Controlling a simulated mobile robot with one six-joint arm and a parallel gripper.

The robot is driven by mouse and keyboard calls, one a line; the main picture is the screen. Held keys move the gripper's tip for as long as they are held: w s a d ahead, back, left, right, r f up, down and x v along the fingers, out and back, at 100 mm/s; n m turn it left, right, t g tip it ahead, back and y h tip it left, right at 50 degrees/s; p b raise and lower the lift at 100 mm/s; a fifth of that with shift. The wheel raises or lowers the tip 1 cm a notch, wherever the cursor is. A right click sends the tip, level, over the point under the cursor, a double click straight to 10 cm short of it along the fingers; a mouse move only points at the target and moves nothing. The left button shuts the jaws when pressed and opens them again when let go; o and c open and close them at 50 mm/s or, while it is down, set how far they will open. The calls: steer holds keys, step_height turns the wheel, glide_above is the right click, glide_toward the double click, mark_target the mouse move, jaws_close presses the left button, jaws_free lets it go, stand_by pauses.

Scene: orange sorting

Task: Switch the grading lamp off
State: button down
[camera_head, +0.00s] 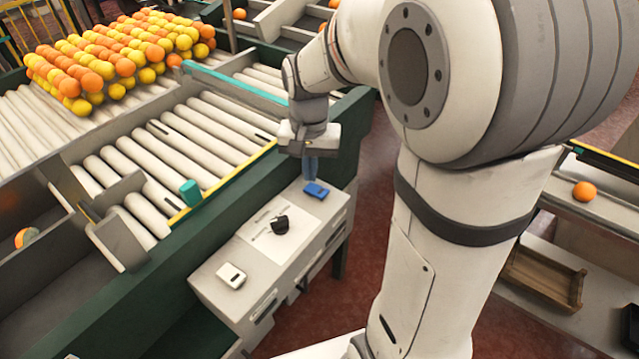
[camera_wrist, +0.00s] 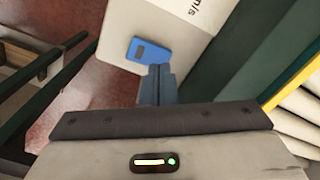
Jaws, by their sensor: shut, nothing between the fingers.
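A grey control box (camera_head: 205,282) stands beside the roller conveyor. On its top are a blue rocker-like switch (camera_head: 317,190) at the far end, a black knob (camera_head: 279,225) on a white plate in the middle, and a white switch (camera_head: 231,275) at the near end. The blue switch also shows in the wrist view (camera_wrist: 149,54). My gripper (camera_head: 310,172) points down over the far end of the box, its fingers shut and empty. In the wrist view the fingertips (camera_wrist: 158,72) appear close beside the blue switch; I cannot tell whether they touch it. I cannot make out the grading lamp.
The roller conveyor (camera_head: 160,165) with a green side wall and yellow edge runs left of the box. Oranges and yellow fruit (camera_head: 110,50) are piled at the back left. A teal post (camera_head: 190,192) stands at the conveyor edge. A wooden crate (camera_head: 540,280) is at right.

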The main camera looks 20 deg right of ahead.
mark_target(311, 187)
step_height(311, 187, up, 5)
steer(key=p, duration=0.3)
stand_by(0.4)
steer(key=s+r+n+t, duration=0.3)
steer(key=s+n, duration=0.1)
steer(key=s, duration=1)
steer(key=shift+s+d+r+n, duration=0.15)
steer(key=shift+s+d+n, duration=0.15)
steer(key=shift+n, duration=0.1)
